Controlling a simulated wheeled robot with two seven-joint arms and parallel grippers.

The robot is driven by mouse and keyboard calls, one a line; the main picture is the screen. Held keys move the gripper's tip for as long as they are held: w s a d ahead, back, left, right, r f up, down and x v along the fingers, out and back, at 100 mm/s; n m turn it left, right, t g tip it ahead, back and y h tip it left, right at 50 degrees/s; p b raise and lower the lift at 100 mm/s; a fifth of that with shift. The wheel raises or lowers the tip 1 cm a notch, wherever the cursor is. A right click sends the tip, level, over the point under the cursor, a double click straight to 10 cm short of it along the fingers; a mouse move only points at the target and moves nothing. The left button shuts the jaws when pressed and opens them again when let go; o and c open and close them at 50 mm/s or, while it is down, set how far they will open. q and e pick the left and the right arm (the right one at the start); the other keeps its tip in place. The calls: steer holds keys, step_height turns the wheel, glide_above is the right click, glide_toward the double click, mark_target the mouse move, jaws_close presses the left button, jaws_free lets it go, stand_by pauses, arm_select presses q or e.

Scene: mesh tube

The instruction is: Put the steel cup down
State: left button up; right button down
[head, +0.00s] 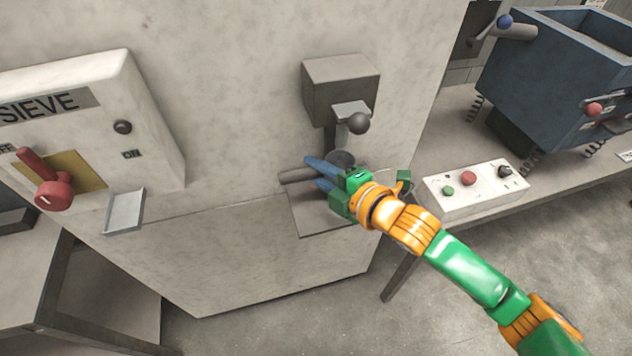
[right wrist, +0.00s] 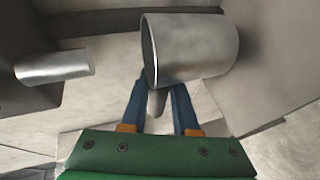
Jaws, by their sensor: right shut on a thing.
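The steel cup (right wrist: 195,48) shows in the right wrist view as a shiny grey cylinder beyond the fingers, its open end turned to the left of the picture. My right gripper (right wrist: 160,95) has its blue fingers shut on the cup's short handle (right wrist: 157,103). In the head view my right gripper (head: 315,172) is at the small shelf (head: 318,222) beneath a grey dispenser (head: 340,82). There I cannot clearly separate the cup from the dark parts around it. Whether its base touches the shelf is not clear. My left gripper is out of view.
A metal stub (right wrist: 55,66) lies left of the cup in the wrist view. A white button box (head: 472,188) stands on the right bench. A SIEVE switch panel (head: 90,125) is at left.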

step_height(320, 180, down, 4)
steer(key=shift+r, duration=0.25)
steer(key=shift+w+a+f, duration=0.1)
steer(key=shift+w+f, duration=0.1)
steer(key=shift+f, duration=0.05)
steer(key=c, duration=0.7)
jaws_free()
steer(key=shift+s+f, duration=0.1)
